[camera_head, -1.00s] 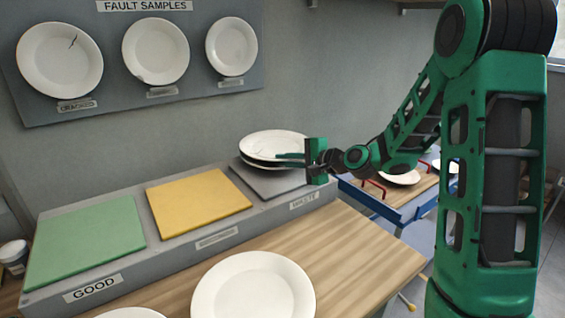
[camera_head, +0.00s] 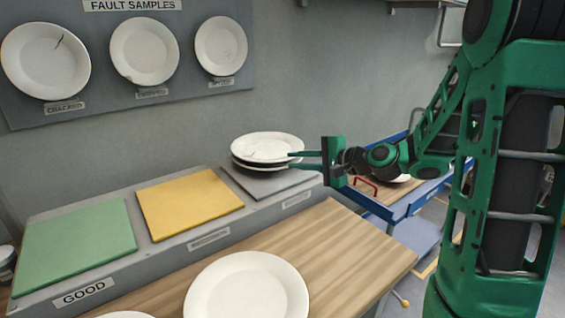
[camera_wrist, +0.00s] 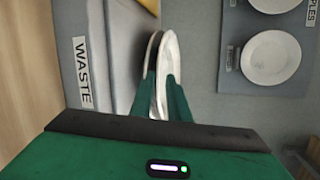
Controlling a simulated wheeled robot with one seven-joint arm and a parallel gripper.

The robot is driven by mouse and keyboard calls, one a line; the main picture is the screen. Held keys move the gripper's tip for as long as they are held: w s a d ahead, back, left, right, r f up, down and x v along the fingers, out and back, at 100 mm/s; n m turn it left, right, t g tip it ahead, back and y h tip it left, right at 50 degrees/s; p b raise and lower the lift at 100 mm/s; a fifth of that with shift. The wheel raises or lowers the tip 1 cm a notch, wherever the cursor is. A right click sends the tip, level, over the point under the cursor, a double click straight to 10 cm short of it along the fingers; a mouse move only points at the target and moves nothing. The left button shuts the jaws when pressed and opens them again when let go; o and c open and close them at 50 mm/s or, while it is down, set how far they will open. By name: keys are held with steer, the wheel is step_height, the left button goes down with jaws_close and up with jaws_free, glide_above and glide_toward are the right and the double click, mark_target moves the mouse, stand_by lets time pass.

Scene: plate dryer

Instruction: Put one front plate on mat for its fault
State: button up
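White plates (camera_head: 265,145), at least two, lie stacked on the grey mat (camera_head: 283,183), whose label reads WASTE in the wrist view. My gripper (camera_head: 304,160) is at the right edge of this stack. Its two fingers are parted, one above the other, and their tips still overlap the plates' rims. In the wrist view the fingers (camera_wrist: 160,97) stand apart either side of a plate rim (camera_wrist: 166,65). A white front plate (camera_head: 247,290) lies on the wooden table, and part of another (camera_head: 127,315) shows at the bottom edge.
A green mat (camera_head: 78,245) labelled GOOD and a yellow mat (camera_head: 190,204) are bare. The fault samples board (camera_head: 135,60) hangs on the wall above with three plates. A blue-framed cart (camera_head: 400,207) with plates stands at the right.

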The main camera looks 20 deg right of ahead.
steer(key=s+d+f+n+g+h, duration=0.2)
steer(key=s+d+g, duration=0.2)
steer(key=s, duration=0.9)
steer(key=s+d+f+n+g+h, duration=0.2)
steer(key=s+d+n+g+h, duration=0.1)
steer(key=s, duration=0.9)
steer(key=s+d+f+n+g+h, duration=0.2)
steer(key=s+d+g, duration=0.3)
steer(key=s, duration=0.8)
steer(key=shift+s+d+n+h, duration=0.35)
steer(key=shift+d+n+h, duration=0.05)
